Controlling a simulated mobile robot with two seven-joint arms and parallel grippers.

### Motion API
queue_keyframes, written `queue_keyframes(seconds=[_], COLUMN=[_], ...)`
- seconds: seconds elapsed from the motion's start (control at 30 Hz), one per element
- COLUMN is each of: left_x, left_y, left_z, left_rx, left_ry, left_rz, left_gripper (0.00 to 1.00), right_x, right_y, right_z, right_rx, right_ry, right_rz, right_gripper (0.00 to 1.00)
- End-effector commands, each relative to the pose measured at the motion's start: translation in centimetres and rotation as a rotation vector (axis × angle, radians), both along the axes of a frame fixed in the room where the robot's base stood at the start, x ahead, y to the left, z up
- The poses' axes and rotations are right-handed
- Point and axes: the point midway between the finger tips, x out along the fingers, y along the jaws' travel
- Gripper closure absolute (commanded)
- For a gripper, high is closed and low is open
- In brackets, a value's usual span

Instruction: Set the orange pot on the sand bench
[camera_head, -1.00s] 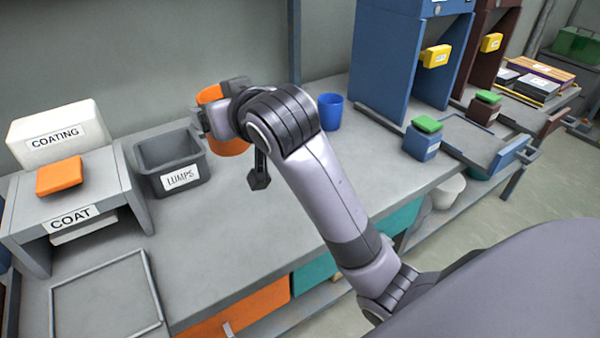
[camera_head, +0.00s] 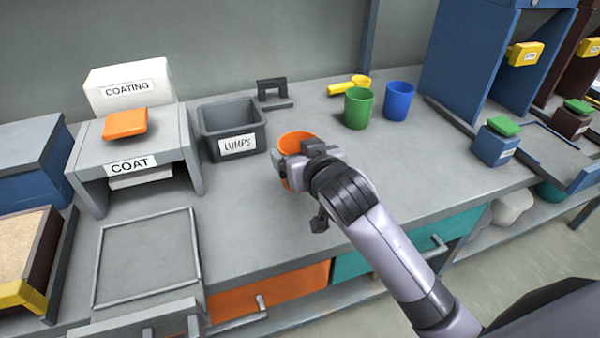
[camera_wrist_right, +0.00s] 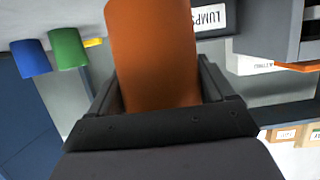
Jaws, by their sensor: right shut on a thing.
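The orange pot (camera_head: 296,141) is between the fingers of my right gripper (camera_head: 294,163), which is shut on it. It looks upright, with its open top showing, and is right of the LUMPS bin, over the grey bench. My gripper hides part of it, and I cannot tell whether its base is clear of the bench. In the right wrist view the orange pot (camera_wrist_right: 152,55) fills the space between both fingers. A sand-coloured surface (camera_head: 22,240) in a dark frame with a yellow front corner shows at the far left. My left gripper is not in view.
The grey LUMPS bin (camera_head: 232,128) and the COAT stand (camera_head: 135,145) are left of the pot. A framed grey panel (camera_head: 147,255) lies in front of the stand. Green (camera_head: 358,108) and blue (camera_head: 398,100) cups stand behind right. Bench around the pot's right is clear.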

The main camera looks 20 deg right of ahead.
Motion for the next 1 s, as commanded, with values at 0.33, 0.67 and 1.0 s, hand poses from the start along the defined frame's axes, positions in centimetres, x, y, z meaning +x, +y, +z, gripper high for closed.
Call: queue_keyframes(seconds=[0.33, 0.67, 1.0], left_x=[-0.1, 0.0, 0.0], left_y=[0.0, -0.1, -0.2], left_z=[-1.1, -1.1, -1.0], left_rx=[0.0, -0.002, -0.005], left_ry=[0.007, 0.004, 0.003], left_rz=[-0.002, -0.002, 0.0], left_gripper=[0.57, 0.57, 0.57], right_x=[0.0, 0.0, 0.0], right_y=[0.0, 0.0, 0.0], right_z=[-4.3, -4.4, -4.4], right_rx=[-0.001, 0.0, 0.0], right_ry=[0.002, 0.002, 0.001], right_rz=[-0.001, 0.0, 0.0], right_gripper=[0.56, 0.56, 0.0])
